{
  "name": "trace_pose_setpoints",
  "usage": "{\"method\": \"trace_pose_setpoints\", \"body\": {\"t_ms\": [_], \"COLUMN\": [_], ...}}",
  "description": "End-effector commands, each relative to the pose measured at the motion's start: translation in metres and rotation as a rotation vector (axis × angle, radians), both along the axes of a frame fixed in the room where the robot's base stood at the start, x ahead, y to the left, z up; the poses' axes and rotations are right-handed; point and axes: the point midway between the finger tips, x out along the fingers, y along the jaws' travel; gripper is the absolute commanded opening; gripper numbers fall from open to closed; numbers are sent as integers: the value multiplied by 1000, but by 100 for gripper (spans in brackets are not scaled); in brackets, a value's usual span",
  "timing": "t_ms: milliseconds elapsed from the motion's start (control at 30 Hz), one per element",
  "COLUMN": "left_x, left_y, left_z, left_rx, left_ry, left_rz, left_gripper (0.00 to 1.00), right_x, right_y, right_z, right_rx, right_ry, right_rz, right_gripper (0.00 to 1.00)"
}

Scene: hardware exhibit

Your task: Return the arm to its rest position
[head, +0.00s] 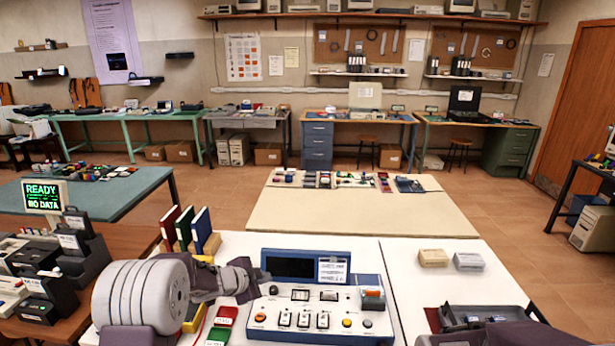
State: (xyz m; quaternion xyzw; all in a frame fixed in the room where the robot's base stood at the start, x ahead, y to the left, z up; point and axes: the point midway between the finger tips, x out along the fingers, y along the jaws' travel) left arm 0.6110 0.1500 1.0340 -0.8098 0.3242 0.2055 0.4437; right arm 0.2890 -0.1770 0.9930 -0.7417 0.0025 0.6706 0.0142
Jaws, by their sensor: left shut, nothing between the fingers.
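My left arm comes in from the lower left, with a large pale grey ribbed joint. My left gripper (262,276) is at its end, shut and empty, at the left edge of the blue and white control console (311,294). I cannot tell whether it touches the console. A part of my right arm shows at the bottom right edge, but its gripper is out of view.
Red, green and blue upright books (186,229) stand behind my left arm. A dark tray (470,315) and two small boxes (433,257) are to the right. The white table is bare between console and tray.

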Motion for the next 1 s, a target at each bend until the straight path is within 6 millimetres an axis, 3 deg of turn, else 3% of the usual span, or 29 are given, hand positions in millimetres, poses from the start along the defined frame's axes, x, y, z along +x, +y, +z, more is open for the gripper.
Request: {"method": "trace_pose_setpoints", "body": {"t_ms": [33, 67, 100, 167, 300, 400, 500, 600, 667, 1000], "left_x": [-9, -18, -34, -67, -174, -243, -291, -316, -323, -323], "left_y": [-8, -8, -2, 12, 39, 41, 36, 30, 29, 29], "left_z": [32, 44, 54, 57, 17, -14, -35, -41, -42, -42], "left_rx": [-30, -53, -86, -137, -238, -273, -281, -286, -279, -272], "left_ry": [-24, -20, 2, 72, 360, 573, 741, 843, 870, 872], "left_rz": [51, 112, 215, 395, 800, 998, 1121, 1186, 1197, 1194], "left_gripper": [0, 0, 0, 0, 0, 0, 0, 0, 0, 0], "right_x": [0, 0, 0, 0, 0, 0, 0, 0, 0, 0], "right_y": [0, 0, 0, 0, 0, 0, 0, 0, 0, 0], "right_z": [0, 0, 0, 0, 0, 0, 0, 0, 0, 0], "right_rx": [0, 0, 0, 0, 0, 0, 0, 0, 0, 0], "right_ry": [0, 0, 0, 0, 0, 0, 0, 0, 0, 0], "right_rz": [0, 0, 0, 0, 0, 0, 0, 0, 0, 0], "right_gripper": [36, 36, 36, 36, 36, 36, 36, 36, 36, 36]}}
